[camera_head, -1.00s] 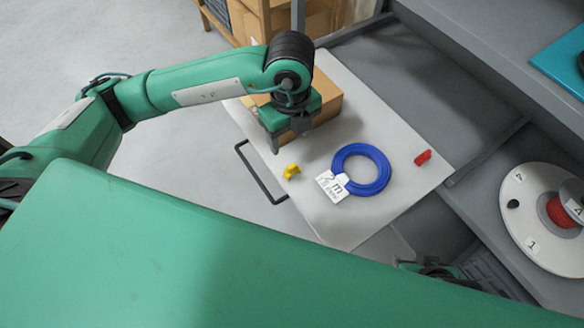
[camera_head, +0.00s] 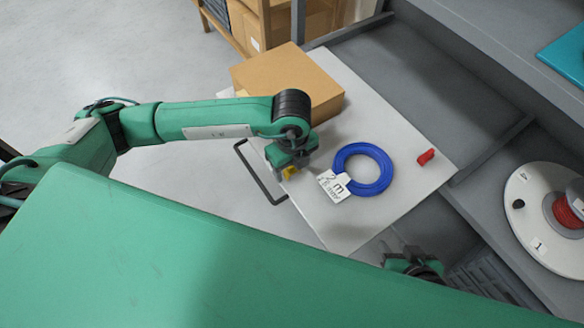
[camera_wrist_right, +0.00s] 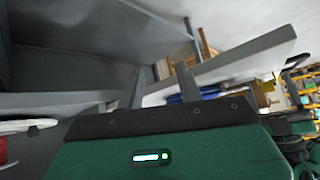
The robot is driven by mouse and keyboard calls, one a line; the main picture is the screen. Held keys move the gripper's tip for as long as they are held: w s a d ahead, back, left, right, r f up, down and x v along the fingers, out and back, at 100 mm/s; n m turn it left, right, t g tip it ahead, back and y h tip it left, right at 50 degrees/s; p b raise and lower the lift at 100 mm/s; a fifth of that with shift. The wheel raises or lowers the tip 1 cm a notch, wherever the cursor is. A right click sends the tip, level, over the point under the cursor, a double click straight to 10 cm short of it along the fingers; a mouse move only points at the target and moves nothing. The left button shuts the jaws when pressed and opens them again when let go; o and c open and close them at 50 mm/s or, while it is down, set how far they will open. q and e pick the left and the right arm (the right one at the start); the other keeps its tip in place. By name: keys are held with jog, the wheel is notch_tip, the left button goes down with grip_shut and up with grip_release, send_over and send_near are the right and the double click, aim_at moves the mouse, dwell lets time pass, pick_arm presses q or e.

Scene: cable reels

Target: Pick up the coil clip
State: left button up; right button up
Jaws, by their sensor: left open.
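A small yellow clip (camera_head: 289,173) lies on the light grey board near its left edge. My left gripper (camera_head: 290,166) is open right over the yellow clip, partly covering it; I cannot tell whether the fingers touch it. A small red clip (camera_head: 426,157) lies on the right part of the board. A blue cable coil (camera_head: 376,187) with a white tag (camera_head: 337,186) marked "2 m" lies between the two clips. My right gripper (camera_wrist_right: 160,85) is open and empty, with its fingers apart in the right wrist view; it also shows low in the head view.
A cardboard box (camera_head: 290,75) stands on the board (camera_head: 345,235) behind my left gripper. A black handle (camera_head: 258,175) sticks out at the board's left side. A white reel with red cable (camera_head: 530,230) is on the grey shelf at right.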

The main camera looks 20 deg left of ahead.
pick_arm(q)
jog(key=c, duration=1)
jog(key=shift+r, duration=0.15)
jog(key=shift+c, duration=0.2)
